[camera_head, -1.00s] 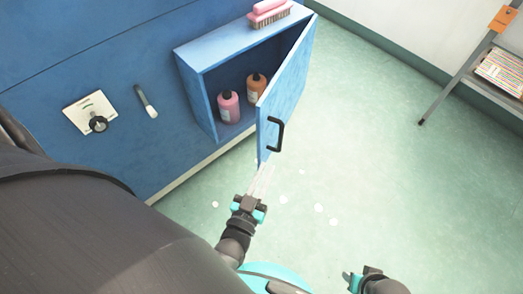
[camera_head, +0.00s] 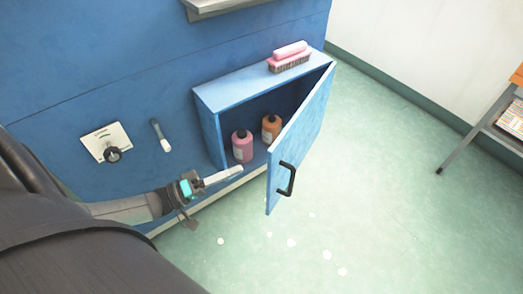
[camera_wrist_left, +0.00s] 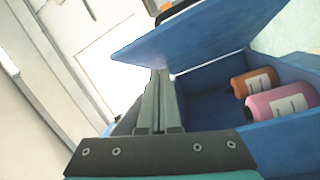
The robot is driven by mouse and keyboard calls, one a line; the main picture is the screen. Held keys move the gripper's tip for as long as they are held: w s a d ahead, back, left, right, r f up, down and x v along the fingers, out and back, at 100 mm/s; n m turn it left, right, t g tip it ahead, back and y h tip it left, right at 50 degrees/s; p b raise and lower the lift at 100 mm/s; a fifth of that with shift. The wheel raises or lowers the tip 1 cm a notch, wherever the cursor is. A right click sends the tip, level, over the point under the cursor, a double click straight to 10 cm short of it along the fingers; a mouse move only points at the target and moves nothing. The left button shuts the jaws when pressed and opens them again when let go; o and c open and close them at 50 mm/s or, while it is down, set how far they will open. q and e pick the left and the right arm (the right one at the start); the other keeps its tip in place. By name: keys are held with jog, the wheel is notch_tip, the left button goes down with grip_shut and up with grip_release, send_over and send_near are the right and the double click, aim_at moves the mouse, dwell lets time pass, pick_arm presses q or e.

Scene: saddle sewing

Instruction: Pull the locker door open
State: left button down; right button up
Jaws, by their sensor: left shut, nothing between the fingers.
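The blue locker (camera_head: 208,97) is on the blue wall with its door (camera_head: 308,118) standing open, swung out to the right. The black handle (camera_head: 287,180) is on the door's outer face, near its free edge. My left gripper (camera_head: 240,169) is shut and empty, in front of the locker's lower front edge, on the inner side of the door. In the left wrist view the shut fingers (camera_wrist_left: 160,74) point toward the door's edge (camera_wrist_left: 190,38); I cannot tell if they touch it. My right gripper is out of view.
A pink bottle (camera_head: 243,148) and an orange-brown bottle (camera_head: 271,128) stand inside the locker. A pink brush (camera_head: 289,58) lies on its top. A knob plate (camera_head: 103,140) and a small lever (camera_head: 159,135) are on the wall to the left.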

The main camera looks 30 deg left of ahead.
pick_arm(q)
jog(key=a+r+n+g+h, duration=0.2)
jog(key=a+r+g, duration=0.1)
jog(key=a, duration=0.3)
jog(key=s+d+b+x, duration=0.1)
jog(key=s+d+x, duration=0.1)
jog(key=x, duration=1)
jog(key=shift+n, duration=0.3)
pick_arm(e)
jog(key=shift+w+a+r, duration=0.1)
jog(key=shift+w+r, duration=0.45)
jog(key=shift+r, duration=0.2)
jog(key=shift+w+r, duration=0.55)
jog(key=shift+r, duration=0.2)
pick_arm(q)
jog(key=shift+w+d+y, duration=0.1)
jog(key=shift+d+y, duration=0.05)
jog(key=shift+y, duration=0.15)
